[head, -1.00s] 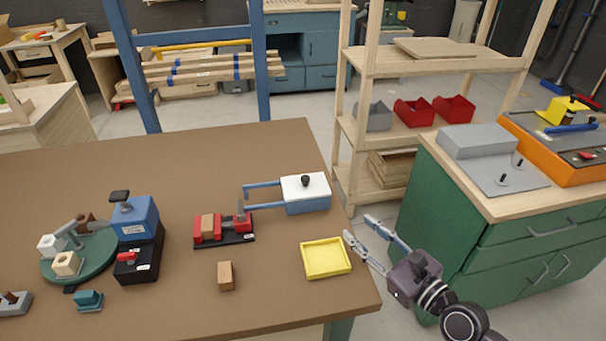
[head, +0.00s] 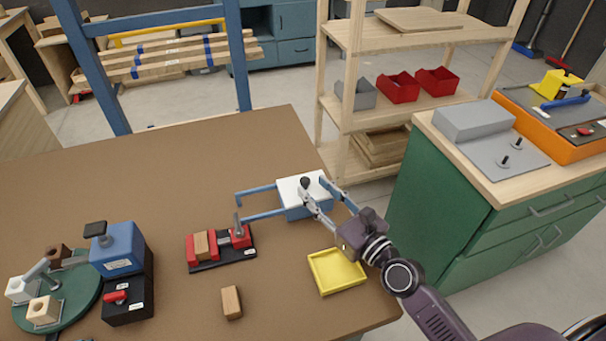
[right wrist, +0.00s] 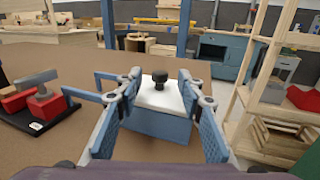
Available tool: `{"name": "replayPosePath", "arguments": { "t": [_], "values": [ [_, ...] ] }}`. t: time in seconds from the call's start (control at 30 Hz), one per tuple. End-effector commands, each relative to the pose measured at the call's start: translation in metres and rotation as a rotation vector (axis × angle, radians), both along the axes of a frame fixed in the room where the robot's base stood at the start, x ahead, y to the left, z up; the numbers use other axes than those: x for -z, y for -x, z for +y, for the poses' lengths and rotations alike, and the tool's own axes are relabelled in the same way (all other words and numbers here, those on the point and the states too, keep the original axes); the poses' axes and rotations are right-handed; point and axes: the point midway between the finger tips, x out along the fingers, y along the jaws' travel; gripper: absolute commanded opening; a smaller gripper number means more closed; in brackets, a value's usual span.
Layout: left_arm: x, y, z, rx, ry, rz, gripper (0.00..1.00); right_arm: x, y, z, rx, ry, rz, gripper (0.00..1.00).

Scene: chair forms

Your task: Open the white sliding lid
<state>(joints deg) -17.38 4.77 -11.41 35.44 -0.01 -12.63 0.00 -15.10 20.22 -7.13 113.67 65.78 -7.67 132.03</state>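The white sliding lid (head: 292,191) with a black knob (head: 305,183) covers a blue box (head: 293,212) near the right edge of the brown table. Two blue rails (head: 258,189) reach left from the box. My right gripper (head: 316,186) is open, its fingers spread at the knob. In the right wrist view the knob (right wrist: 160,78) stands between the two fingers, slightly beyond the tips, with no visible contact. The lid (right wrist: 158,97) is flush over the box there. My left gripper is not in view.
A yellow tray (head: 336,271) lies just in front of the box. A red vise (head: 221,246) with a wooden block stands to the left. A small wooden block (head: 231,302) lies nearer. The table behind the box is clear.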

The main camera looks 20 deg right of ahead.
Motion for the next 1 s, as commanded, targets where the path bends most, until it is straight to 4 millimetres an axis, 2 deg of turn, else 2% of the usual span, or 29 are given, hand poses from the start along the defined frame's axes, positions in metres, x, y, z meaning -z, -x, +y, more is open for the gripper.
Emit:
{"name": "replayPosePath", "arguments": {
  "t": [0.13, 0.3, 0.5, 0.67, 1.0],
  "values": [
    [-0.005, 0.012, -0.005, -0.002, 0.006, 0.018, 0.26, -0.003, -0.023, 0.008, 0.001, -0.001, -0.003, 0.35],
    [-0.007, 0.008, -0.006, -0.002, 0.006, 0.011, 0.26, -0.001, -0.04, 0.014, 0.001, 0.001, -0.001, 0.35],
    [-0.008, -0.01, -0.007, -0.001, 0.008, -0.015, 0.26, 0.0, -0.046, 0.016, 0.0, 0.001, 0.0, 0.35],
    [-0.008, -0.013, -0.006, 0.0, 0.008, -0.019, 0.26, 0.0, -0.045, 0.016, 0.0, 0.002, -0.001, 0.35],
    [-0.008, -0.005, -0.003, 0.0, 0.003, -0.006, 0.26, 0.0, -0.045, 0.016, 0.0, 0.002, -0.001, 0.0]
  ]
}}
